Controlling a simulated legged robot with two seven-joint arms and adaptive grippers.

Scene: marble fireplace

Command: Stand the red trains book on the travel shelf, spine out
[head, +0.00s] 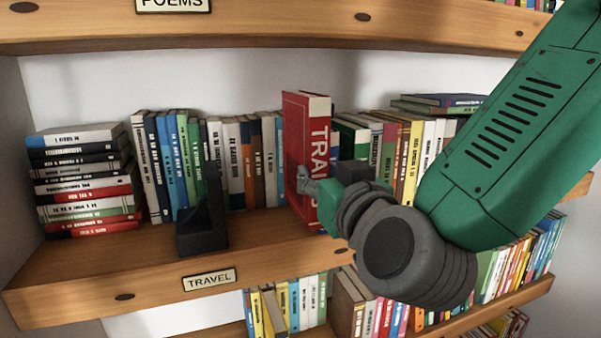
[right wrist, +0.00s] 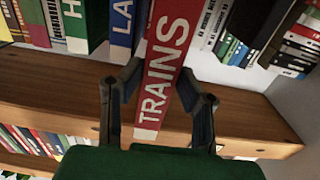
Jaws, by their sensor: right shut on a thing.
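The red trains book (head: 308,125) stands upright at the travel shelf (head: 130,278), in the gap between two groups of books, its spine lettered TRAINS facing outward. It juts forward of the books to its left. My right gripper (head: 312,188) is shut on the lower part of this book. In the right wrist view the red trains book (right wrist: 165,70) shows between the two fingers of my right gripper (right wrist: 163,98). Whether the book's bottom touches the shelf board is hard to tell. My left gripper is not in view.
A black bookend (head: 203,232) stands on the shelf in front of the left row of books (head: 235,160). A horizontal stack (head: 85,180) lies at the far left. More books (head: 415,150) stand right of the red book. The TRAVEL label (head: 209,279) is on the shelf's front edge.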

